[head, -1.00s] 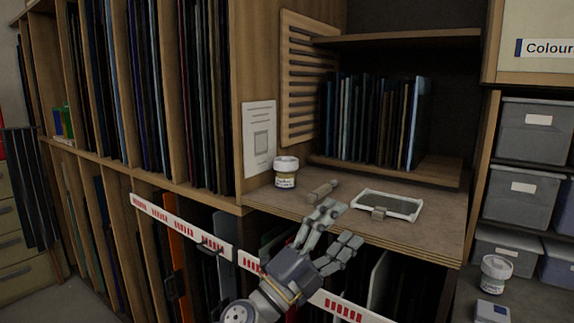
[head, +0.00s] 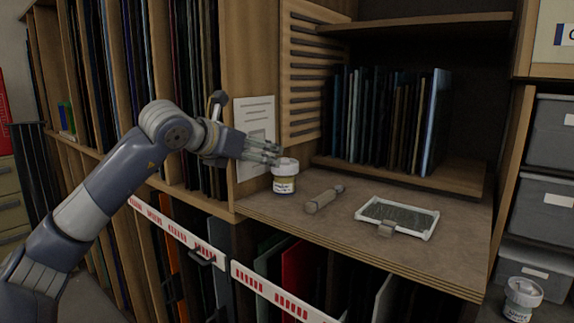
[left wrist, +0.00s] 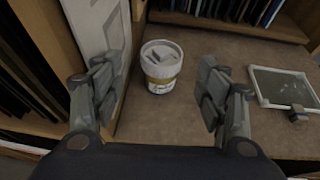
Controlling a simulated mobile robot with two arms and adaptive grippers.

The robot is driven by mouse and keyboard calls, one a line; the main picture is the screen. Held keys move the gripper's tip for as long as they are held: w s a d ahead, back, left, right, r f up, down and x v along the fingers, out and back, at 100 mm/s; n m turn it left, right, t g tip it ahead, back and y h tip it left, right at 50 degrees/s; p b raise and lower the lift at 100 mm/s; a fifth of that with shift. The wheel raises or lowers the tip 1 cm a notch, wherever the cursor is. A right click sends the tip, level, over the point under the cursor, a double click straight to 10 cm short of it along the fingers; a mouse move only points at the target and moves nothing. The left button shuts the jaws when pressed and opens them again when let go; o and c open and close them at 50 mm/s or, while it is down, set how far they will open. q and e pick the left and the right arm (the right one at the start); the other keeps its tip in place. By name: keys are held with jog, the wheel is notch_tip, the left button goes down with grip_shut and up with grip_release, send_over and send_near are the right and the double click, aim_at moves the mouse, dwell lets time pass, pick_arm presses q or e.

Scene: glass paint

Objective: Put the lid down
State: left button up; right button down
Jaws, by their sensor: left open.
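A small jar (head: 284,182) with a white body and a yellowish label stands upright on the wooden shelf. Its white top, the lid (head: 285,166), sits on it; in the left wrist view the top (left wrist: 162,56) shows a pale raised block across it. My left gripper (head: 272,153) reaches in from the left, its fingers close by the lid. In the left wrist view the left gripper (left wrist: 160,88) is open and empty, with the jar (left wrist: 160,82) ahead, between the lines of its fingers. My right gripper is not in view.
A wooden-handled tool (head: 323,200) and a white-framed panel (head: 398,217) lie on the shelf right of the jar. A paper sheet (head: 254,130) is on the wall behind. Glass sheets (head: 385,115) stand at the back. Another jar (head: 522,297) stands lower right.

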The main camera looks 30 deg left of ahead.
aim_at(283, 161)
pick_arm(q)
jog(key=p+x, duration=0.2)
jog(key=x, duration=0.2)
jog(key=p+x, duration=0.2)
jog(key=x, duration=0.3)
jog(key=shift+w+d+f, duration=0.2)
jog(key=shift+w, duration=0.1)
jog(key=shift+w+f, duration=0.25)
jog(key=shift+w, duration=0.1)
jog(key=shift+s, duration=0.15)
jog(key=shift+c, duration=1)
jog(key=shift+r, duration=0.1)
jog(key=c, duration=0.5)
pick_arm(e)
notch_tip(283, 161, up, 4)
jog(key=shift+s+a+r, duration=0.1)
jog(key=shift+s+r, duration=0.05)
pick_arm(q)
jog(key=shift+r, duration=0.1)
